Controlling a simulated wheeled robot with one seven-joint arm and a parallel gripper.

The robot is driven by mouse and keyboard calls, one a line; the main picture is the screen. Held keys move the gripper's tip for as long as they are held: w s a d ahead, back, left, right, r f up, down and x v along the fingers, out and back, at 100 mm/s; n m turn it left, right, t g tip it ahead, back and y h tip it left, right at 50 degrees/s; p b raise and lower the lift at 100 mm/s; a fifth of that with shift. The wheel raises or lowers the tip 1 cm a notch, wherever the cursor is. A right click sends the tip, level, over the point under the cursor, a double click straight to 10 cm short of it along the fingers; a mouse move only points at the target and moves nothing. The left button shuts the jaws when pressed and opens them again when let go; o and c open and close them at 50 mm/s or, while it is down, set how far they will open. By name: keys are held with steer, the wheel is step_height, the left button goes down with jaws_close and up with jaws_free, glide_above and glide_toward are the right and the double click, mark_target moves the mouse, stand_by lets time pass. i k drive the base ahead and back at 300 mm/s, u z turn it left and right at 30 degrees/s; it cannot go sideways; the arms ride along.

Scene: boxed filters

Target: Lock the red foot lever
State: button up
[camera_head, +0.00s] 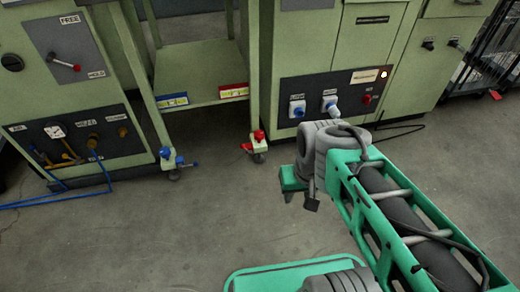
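The red foot lever (247,147) sits low on the caster at the bottom of the green table's right leg. A red fitting (259,135) is on the same leg just above it. The lever looks roughly level and points left, but it is too small to tell its lock state. My gripper (299,194) is to the right of and nearer than the lever, apart from it, at the end of my teal and grey arm. Its fingers are small and partly hidden by the wrist, so I cannot tell whether it is open or shut.
A matching blue foot lever (188,164) is on the left leg's caster. The green table (200,70) stands between a left cabinet (75,90) and a right cabinet (335,60). Blue hoses (60,200) lie at left. The grey floor (190,225) in front is clear.

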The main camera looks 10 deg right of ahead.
mark_target(242, 146)
steer(key=z, duration=0.2)
steer(key=k, duration=0.35)
steer(key=u, duration=0.3)
steer(key=i, duration=1.05)
steer(key=u, duration=1.25)
